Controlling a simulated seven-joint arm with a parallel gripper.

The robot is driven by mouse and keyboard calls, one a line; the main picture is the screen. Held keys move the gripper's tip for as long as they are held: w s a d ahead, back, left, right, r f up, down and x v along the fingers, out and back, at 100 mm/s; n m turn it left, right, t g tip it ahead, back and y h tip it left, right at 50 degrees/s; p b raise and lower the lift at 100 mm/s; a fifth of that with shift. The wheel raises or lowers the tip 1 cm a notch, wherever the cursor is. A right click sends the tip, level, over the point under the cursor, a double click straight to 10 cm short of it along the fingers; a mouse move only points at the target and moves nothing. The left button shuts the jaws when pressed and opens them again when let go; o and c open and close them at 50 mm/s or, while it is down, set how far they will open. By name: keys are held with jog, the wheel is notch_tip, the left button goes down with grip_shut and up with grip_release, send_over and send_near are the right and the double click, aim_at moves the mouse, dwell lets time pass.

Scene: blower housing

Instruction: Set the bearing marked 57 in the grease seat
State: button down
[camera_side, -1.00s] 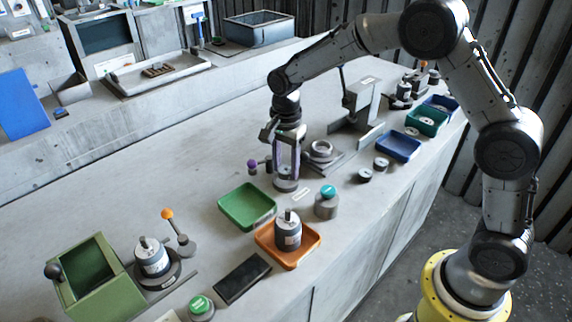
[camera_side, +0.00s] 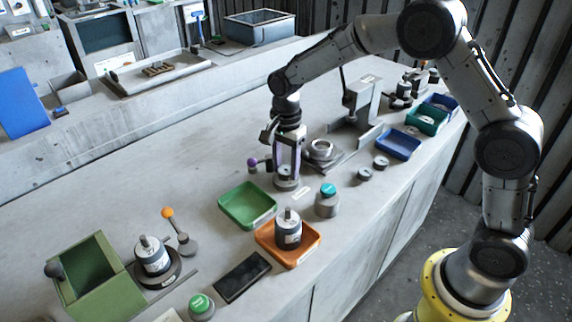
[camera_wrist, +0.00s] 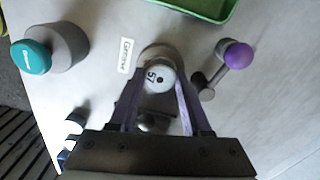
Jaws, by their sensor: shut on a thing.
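The bearing marked 57 (camera_wrist: 158,78) is a pale disc with a dark centre hole, its number facing up in the wrist view. My gripper (camera_wrist: 157,92) is shut on it with its purple fingers on either side. The grease seat (camera_side: 286,184) is a round grey base, partly hidden under the bearing and fingers; its rim also shows in the wrist view (camera_wrist: 154,52). In the side view my gripper (camera_side: 287,172) is upright directly over the seat. I cannot tell whether the bearing touches the seat. A small printed label lies beside the seat (camera_wrist: 125,55).
A purple-knobbed lever (camera_side: 253,163) stands close left of the seat. A teal-topped button (camera_side: 327,198), a green tray (camera_side: 235,214) and an orange tray (camera_side: 314,240) with a motor are in front. A press-like stand (camera_side: 362,103) is behind right. The bench's left middle is clear.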

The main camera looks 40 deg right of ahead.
jog(key=shift+f, duration=0.4)
dwell(0.7)
grip_release()
dwell(0.3)
jog(key=shift+w+r, duration=0.15)
jog(key=shift+r, duration=3.6)
